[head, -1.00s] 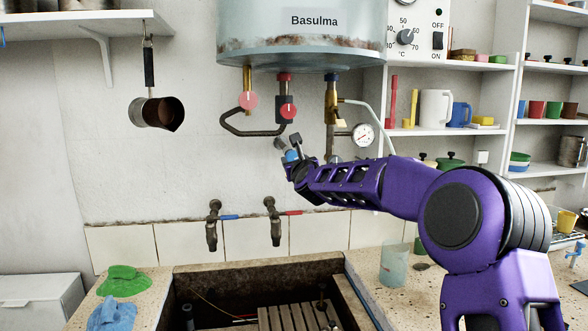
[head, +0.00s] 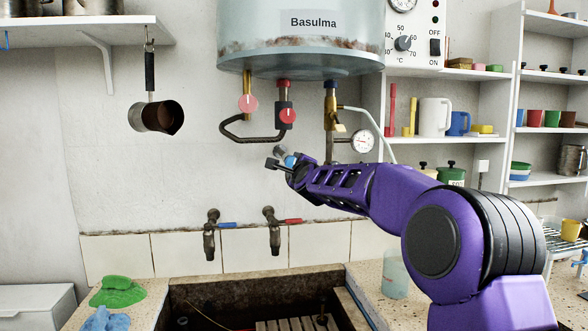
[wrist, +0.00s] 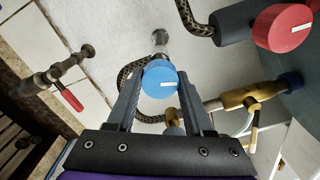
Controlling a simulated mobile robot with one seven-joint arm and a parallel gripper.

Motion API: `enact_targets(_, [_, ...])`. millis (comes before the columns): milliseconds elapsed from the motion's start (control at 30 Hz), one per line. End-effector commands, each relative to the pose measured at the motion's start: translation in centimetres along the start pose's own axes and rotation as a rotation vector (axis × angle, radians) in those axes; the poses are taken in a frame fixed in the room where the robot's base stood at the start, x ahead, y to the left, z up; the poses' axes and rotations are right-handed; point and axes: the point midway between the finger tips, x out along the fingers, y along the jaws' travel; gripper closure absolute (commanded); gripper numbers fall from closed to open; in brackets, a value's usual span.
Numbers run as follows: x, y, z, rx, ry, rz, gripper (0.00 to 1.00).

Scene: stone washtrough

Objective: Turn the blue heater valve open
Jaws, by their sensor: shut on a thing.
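In the head view my gripper (head: 280,162) hides most of the valve, and only a bit of blue shows.
A bent dark pipe (head: 250,137) and a gauge (head: 362,140) are near. Two taps (head: 210,235) stick out over the stone trough (head: 205,282).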

Motion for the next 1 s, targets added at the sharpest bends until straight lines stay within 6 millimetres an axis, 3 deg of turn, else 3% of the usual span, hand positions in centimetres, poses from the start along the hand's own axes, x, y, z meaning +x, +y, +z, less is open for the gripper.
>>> enact_targets(400, [0.00,-0.06,0.04,-0.250,0.000,-0.001,1.00])
enact_targets(1000, [0.00,-0.08,0.01,-0.312,0.000,-0.001,1.00])
